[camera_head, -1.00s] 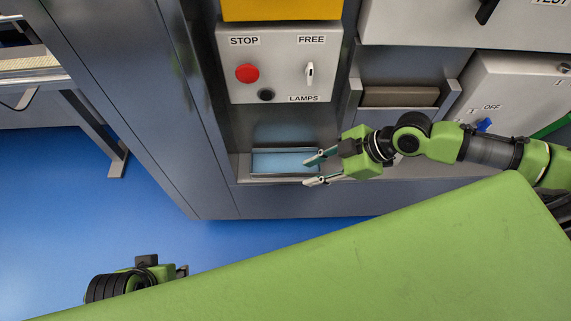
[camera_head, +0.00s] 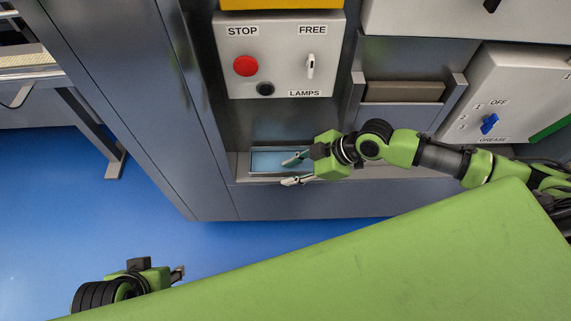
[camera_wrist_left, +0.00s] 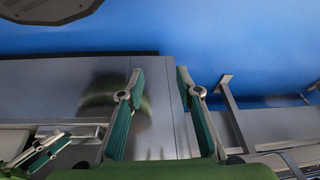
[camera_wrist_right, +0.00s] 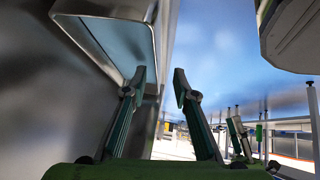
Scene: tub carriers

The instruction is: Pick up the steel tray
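The steel tray (camera_head: 265,161) is a shallow rectangular tray with a bluish, empty-looking inside, in the low recess under the STOP panel. In the right wrist view the tray (camera_wrist_right: 107,32) is at top left. My right gripper (camera_head: 285,172) is open at the tray's right end. One finger is over the tray and the other is in front of its near edge. In the right wrist view the tray's rim runs between the open fingers (camera_wrist_right: 160,76); I cannot tell whether they touch it. My left gripper (camera_head: 180,272) is low at left, away from the tray; its wrist view shows it open and empty (camera_wrist_left: 160,75).
The control panel (camera_head: 283,58) with a red button and a FREE switch stands above the recess. Right of it are a brown block (camera_head: 403,92) in a holder and a white box with a blue knob (camera_head: 489,123). Blue floor (camera_head: 110,230) lies open at left.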

